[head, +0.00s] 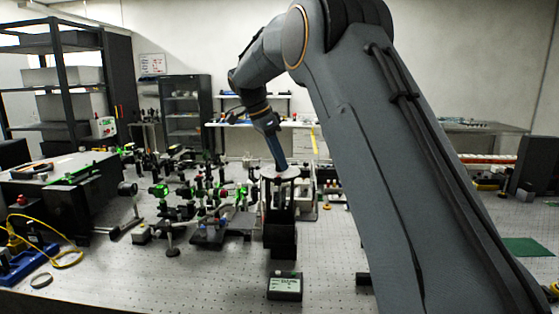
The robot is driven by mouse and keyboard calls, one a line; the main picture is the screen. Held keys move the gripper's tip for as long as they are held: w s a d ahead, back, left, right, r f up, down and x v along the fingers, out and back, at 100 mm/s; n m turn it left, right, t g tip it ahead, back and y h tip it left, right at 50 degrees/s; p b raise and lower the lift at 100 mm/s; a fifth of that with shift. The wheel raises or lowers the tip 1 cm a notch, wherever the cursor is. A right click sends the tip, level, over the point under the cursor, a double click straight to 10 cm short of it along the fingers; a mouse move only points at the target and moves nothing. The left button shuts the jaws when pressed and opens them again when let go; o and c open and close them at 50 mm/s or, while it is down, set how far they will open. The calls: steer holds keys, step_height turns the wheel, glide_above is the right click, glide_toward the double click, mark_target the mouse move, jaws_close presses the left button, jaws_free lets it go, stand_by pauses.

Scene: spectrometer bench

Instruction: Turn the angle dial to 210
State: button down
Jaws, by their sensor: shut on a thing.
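The angle dial (291,173) looks like a pale, flat disc on top of a black upright mount (282,238) at the middle of the bench. My gripper (280,164) reaches down from above, with its dark blue-grey fingers ending at the centre of the disc. It is shut on the dial there. The part between the fingertips is hidden, and the fingers cover part of the disc. The scale marks are too small to read, so I cannot tell the dial's angle. A small dark box with a pale green label (285,286) sits on the bench in front of the mount.
Several optical mounts with green and red parts (205,195) crowd the bench left of the dial. A large dark instrument (70,195) stands farther left, near a yellow cable (70,258). The perforated bench top (190,280) is mostly clear at the front. A green mat (527,247) lies far right.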

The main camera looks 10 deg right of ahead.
steer(key=m+g, duration=0.1)
steer(key=m, duration=0.2)
steer(key=shift+w+m, duration=0.1)
steer(key=shift+m, duration=0.2)
steer(key=shift+m+g+y+p, duration=0.4)
steer(key=shift+m+g+p, duration=0.35)
steer(key=shift+m, duration=1.15)
steer(key=c, duration=1.6)
jaws_free()
steer(key=shift+o, duration=0.2)
steer(key=shift+g, duration=0.25)
steer(key=v, duration=0.5)
steer(key=shift+a+r, duration=0.1)
steer(key=shift+r, duration=0.25)
steer(key=p+v, duration=0.2)
steer(key=p, duration=0.1)
